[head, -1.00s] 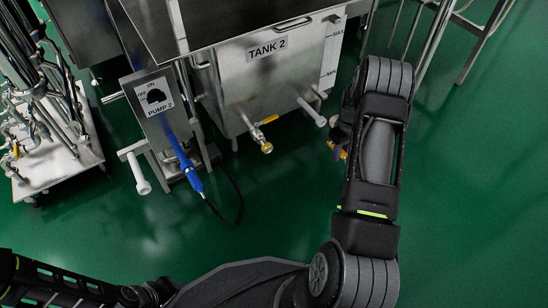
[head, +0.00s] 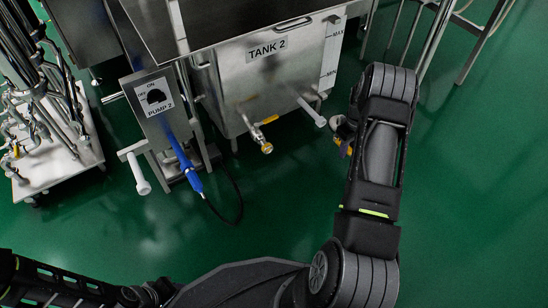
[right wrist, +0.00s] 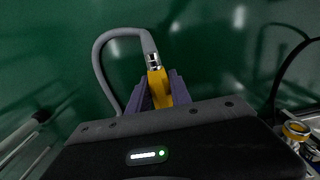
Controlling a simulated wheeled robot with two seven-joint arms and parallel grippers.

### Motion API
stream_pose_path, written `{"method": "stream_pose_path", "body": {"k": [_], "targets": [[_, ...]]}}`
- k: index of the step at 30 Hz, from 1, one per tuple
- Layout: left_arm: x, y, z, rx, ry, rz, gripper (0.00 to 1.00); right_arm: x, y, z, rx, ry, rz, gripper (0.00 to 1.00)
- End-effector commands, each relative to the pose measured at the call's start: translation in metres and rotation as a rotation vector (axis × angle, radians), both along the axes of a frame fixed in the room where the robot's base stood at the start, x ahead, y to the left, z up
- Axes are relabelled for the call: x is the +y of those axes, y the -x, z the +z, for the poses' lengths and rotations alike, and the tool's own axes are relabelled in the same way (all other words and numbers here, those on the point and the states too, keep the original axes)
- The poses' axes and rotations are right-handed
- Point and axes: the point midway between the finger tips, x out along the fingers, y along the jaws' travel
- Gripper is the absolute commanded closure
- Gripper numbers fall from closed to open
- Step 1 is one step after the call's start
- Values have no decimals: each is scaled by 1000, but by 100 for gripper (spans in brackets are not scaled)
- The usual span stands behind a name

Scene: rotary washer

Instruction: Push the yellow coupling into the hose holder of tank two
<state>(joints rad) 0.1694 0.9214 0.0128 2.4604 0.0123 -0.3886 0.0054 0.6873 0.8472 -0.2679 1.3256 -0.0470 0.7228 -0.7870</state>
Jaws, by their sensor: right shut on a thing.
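The yellow coupling (right wrist: 158,88) is between the two fingers of my right gripper (right wrist: 160,92), which is shut on it. A metal fitting and a grey hose (right wrist: 104,70) are joined to its far end, and the hose loops to the left. In the head view, my right gripper (head: 345,138) is mostly hidden behind my forearm, and a bit of the yellow coupling (head: 344,150) shows. Tank two (head: 275,75) is to its left. A pale tube (head: 313,112), possibly the hose holder, sticks out of the tank's front, just left of the gripper and apart from it. My left gripper is not visible.
A tap with yellow parts (head: 262,130) juts from the tank's front. A piping cart (head: 60,165) is further left. The green floor (head: 470,180) at right is clear.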

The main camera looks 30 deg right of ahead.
Motion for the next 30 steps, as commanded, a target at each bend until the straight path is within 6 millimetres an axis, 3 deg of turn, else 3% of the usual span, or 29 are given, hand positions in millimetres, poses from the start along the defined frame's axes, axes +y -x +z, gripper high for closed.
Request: {"method": "stream_pose_path", "body": {"k": [30], "targets": [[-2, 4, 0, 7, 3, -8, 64, -1, -39, 0, -1, 1, 1, 100]]}}
